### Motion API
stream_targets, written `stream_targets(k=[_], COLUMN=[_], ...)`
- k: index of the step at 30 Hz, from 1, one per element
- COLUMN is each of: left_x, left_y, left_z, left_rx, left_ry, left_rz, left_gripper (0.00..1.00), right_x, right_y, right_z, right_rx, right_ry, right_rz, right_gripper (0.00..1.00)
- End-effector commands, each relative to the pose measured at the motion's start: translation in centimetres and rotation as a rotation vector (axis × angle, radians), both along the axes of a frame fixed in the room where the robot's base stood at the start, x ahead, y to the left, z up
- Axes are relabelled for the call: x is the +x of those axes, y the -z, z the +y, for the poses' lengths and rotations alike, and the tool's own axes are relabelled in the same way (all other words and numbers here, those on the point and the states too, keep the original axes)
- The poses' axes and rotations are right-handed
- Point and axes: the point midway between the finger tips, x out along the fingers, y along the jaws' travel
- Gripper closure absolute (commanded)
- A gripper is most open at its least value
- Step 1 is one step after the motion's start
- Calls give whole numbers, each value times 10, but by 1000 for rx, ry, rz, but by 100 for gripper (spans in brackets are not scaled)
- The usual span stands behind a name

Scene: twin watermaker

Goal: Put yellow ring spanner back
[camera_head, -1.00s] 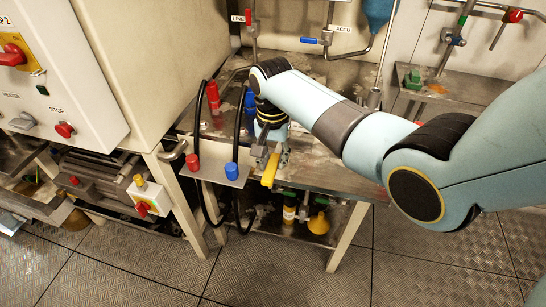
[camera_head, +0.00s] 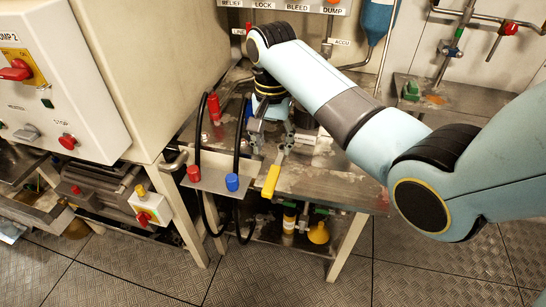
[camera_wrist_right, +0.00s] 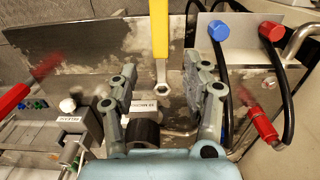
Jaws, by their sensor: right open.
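The yellow ring spanner (camera_head: 270,181) lies on the worn metal bench (camera_head: 325,178), its yellow handle reaching over the front edge. In the right wrist view its yellow handle (camera_wrist_right: 160,30) comes in from the top, and its bare metal ring end points towards my gripper. My right gripper (camera_head: 271,138) is open and empty, just behind the ring end. In the wrist view the two fingers of the right gripper (camera_wrist_right: 160,78) stand apart on either side of the ring end, without visible contact. My left gripper is not in view.
A small plate with a red cap (camera_head: 194,173) and a blue cap (camera_head: 232,182) on black hoses is left of the spanner. A control box (camera_head: 55,85) stands at the left. A yellow funnel (camera_head: 318,233) is under the bench. Bare bench lies right of the spanner.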

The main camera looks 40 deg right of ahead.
Motion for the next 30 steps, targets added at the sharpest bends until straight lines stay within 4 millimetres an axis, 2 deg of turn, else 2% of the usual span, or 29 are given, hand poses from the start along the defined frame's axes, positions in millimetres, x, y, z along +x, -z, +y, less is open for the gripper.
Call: stream_targets(k=[3,7,23,26,29,30], left_x=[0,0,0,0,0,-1], left_y=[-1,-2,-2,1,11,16], left_z=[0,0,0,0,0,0], left_rx=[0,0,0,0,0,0], left_ry=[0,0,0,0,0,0], left_rz=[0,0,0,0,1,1], left_gripper=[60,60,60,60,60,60], right_x=[1,1,0,-4,-24,-37], right_y=[-19,-29,-30,-23,5,22], right_z=[0,0,0,0,1,1], right_rx=[0,1,1,1,1,2], right_ry=[0,0,0,0,0,0], right_rz=[-3,-1,1,10,52,82], right_gripper=[52,52,52,52,52,52])
